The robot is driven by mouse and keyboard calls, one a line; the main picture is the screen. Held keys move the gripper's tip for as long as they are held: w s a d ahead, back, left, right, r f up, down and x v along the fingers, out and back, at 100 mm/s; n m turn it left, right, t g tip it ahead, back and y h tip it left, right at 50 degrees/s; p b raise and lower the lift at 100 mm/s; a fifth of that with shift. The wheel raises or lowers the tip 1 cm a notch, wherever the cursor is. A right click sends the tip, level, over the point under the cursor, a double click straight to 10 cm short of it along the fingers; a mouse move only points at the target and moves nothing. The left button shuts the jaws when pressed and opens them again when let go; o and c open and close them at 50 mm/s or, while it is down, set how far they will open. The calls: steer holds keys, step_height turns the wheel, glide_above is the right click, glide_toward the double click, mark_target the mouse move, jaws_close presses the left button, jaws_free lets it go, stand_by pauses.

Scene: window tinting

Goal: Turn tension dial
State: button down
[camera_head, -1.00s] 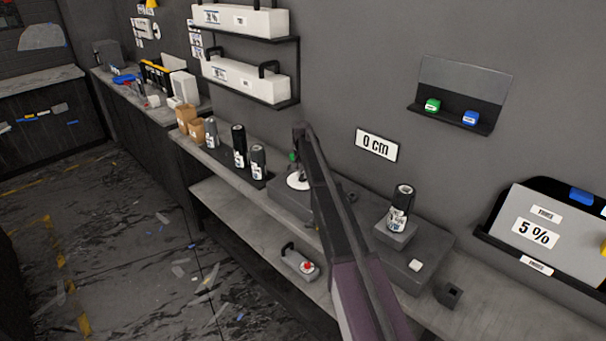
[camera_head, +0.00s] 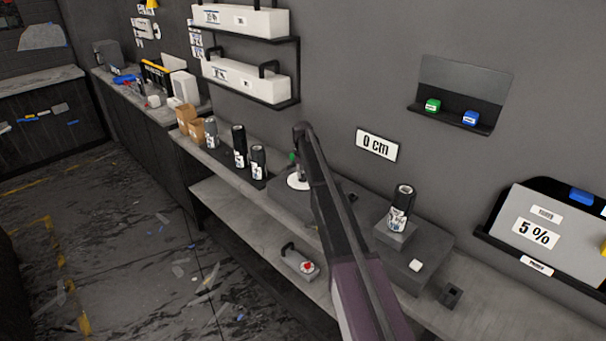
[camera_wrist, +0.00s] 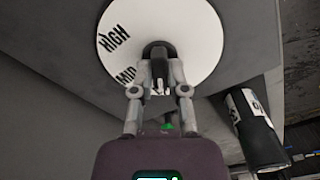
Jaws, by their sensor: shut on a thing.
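The tension dial's white face (camera_wrist: 190,30) fills the top of the wrist view, with "HIGH" and "MID" printed on its left side. Its dark knob (camera_wrist: 159,50) sits at the face's lower middle. My gripper (camera_wrist: 158,75) is shut on the knob, one finger on each side. In the head view the white dial face (camera_head: 297,181) shows on a grey machine block on the bench, partly hidden by my arm. My gripper is mostly hidden there behind my arm. A small green thing (camera_wrist: 168,127) shows below the fingers in the wrist view.
Several dark canisters (camera_head: 239,147) stand left of the dial. Another canister (camera_head: 401,209) stands on a grey block to the right. A "0 cm" sign (camera_head: 377,144) hangs on the wall behind. A red-buttoned tool (camera_head: 300,262) lies on the lower shelf.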

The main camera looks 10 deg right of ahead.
mark_target(303, 173)
steer(key=shift+n, duration=0.4)
steer(key=c, duration=0.6)
jaws_free()
steer(key=shift+c, duration=0.2)
steer(key=shift+m, duration=0.3)
steer(key=m, duration=0.5)
step_height(303, 173, up, 14)
steer(key=p, duration=1.4)
steer(key=s+f+n+b, duration=0.1)
steer(key=s+f+b, duration=0.3)
steer(key=s, duration=0.7)
steer(key=s+f+n+b, duration=0.1)
steer(key=s+f+b, duration=0.3)
steer(key=s, duration=0.7)
steer(key=s+f+n+b, duration=0.1)
steer(key=s+f+b, duration=0.2)
steer(key=s, duration=0.8)
steer(key=shift+s+f+b, duration=0.15)
steer(key=shift+f+b, duration=0.25)
